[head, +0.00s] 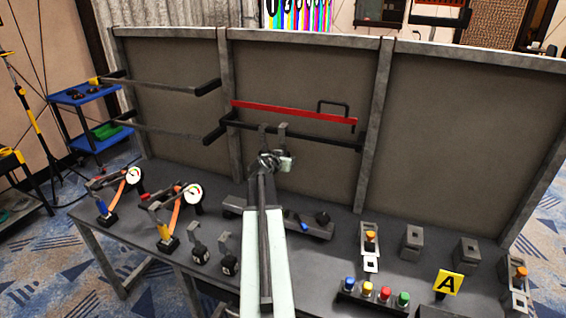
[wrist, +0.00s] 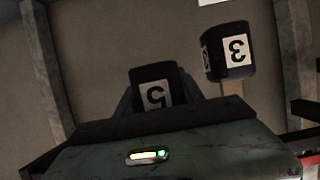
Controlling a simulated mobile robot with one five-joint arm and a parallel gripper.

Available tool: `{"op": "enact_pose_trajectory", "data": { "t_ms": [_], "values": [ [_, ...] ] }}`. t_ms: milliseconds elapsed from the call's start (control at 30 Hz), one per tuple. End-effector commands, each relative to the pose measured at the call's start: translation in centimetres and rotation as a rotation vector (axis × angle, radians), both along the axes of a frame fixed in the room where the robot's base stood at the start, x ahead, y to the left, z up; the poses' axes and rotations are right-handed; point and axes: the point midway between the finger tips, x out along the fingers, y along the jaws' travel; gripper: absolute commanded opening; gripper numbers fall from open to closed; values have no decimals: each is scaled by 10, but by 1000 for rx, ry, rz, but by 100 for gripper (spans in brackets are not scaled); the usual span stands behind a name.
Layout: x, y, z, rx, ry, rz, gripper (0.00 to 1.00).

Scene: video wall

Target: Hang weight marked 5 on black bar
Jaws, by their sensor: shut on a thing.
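The black bar (head: 312,138) runs along the middle back panel, just below a red bar (head: 295,113). My gripper (head: 270,160) is up in front of the black bar. In the wrist view it is shut around the black weight marked 5 (wrist: 155,92), whose label appears upside down. A black weight marked 3 (wrist: 238,50) is beside it, apart from the fingers. Two grey hooks show at the bar in the head view. Whether the hook of the weight marked 5 touches the bar cannot be told.
Two more hooked weights (head: 228,258) stand on the dark table (head: 160,275), left of my arm. Two gauges (head: 192,194) stand further left. Coloured buttons (head: 385,295) and a yellow A sign (head: 449,283) are at right.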

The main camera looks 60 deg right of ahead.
Motion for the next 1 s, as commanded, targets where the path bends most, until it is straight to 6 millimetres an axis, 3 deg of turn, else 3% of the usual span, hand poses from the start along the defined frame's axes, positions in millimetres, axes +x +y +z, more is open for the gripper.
{"op": "enact_pose_trajectory", "data": {
  "t_ms": [333,600,1000],
  "values": [
    [2,-29,1,-3,0,1,0],
    [4,-25,-20,-2,0,7,0],
    [3,-26,-23,-2,0,4,0]
  ]
}}
